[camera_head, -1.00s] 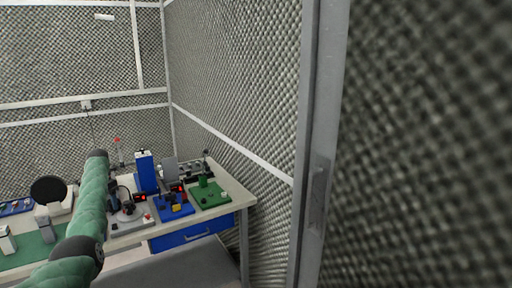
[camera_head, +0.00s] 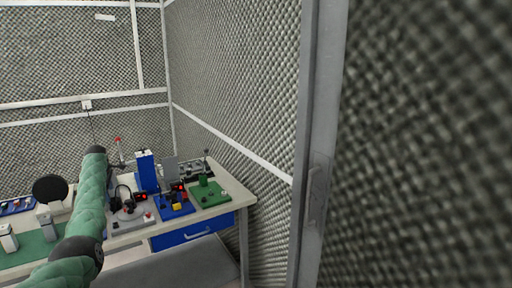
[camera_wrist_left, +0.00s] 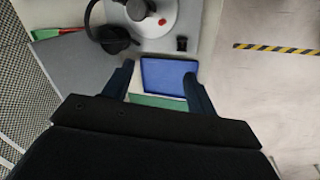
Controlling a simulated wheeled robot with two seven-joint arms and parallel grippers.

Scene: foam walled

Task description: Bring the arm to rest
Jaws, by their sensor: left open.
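My left arm (camera_head: 90,203), green with black joints, rises from the bottom left of the head view in front of the workbench. Its fingers are hard to make out there. In the left wrist view my left gripper (camera_wrist_left: 160,70) is open, its two dark fingers wide apart with nothing held. Beyond and between the fingers lie a blue panel (camera_wrist_left: 166,76) and a green strip (camera_wrist_left: 158,101). My right gripper is not in view.
The workbench (camera_head: 236,192) holds a black headset (camera_wrist_left: 112,38) beside a round grey base, a blue upright block (camera_head: 147,172), a blue fixture (camera_head: 174,206) and a green board (camera_head: 209,194). A grey post (camera_head: 318,150) and foam walls stand at the right.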

